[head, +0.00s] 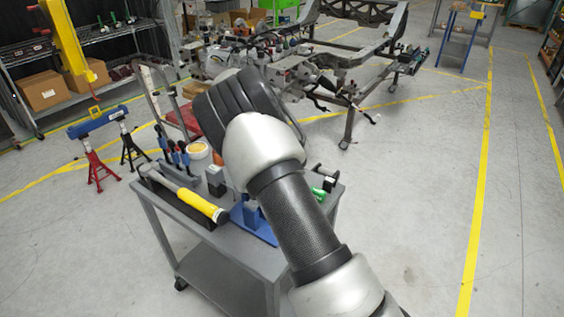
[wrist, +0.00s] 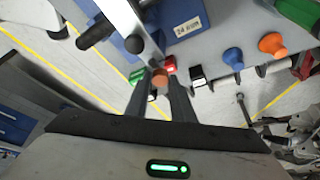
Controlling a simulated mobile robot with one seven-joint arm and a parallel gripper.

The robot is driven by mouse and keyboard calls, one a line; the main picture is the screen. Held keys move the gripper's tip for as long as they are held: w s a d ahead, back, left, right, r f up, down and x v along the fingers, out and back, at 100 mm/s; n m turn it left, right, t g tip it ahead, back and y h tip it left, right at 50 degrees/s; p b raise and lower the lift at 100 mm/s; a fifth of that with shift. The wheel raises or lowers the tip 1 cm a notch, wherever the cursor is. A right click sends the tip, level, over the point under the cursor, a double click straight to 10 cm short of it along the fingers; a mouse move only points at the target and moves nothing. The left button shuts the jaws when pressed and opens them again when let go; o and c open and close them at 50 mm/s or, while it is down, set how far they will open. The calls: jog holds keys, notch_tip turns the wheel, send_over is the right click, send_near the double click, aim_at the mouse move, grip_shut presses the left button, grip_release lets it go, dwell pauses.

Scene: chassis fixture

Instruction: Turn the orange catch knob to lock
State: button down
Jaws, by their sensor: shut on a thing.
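In the wrist view my gripper (wrist: 160,86) has its two dark fingers on either side of a small round orange-brown knob (wrist: 159,79), shut on it. This looks like the catch knob, under a grey metal bar. A red piece (wrist: 169,63) lies just right of the knob and a green piece (wrist: 137,76) just left. The knob's turn angle and any lock mark cannot be read. In the head view my arm hides the gripper and the knob.
A blue knob (wrist: 233,57) and another orange knob (wrist: 272,44) stand to the right in the wrist view. A blue block with a label (wrist: 188,24) is above. In the head view the grey cart (head: 240,250) holds a yellow-handled tool (head: 202,206). Open floor lies right.

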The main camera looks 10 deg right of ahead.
jog(key=shift+m+g, duration=0.3)
jog(key=shift+m, duration=0.4)
jog(key=c, duration=1.5)
grip_release()
jog(key=shift+c, duration=0.2)
jog(key=p+v, duration=0.2)
jog(key=v, duration=1.5)
jog(key=shift+a+r, duration=0.15)
jog(key=shift+w, duration=0.1)
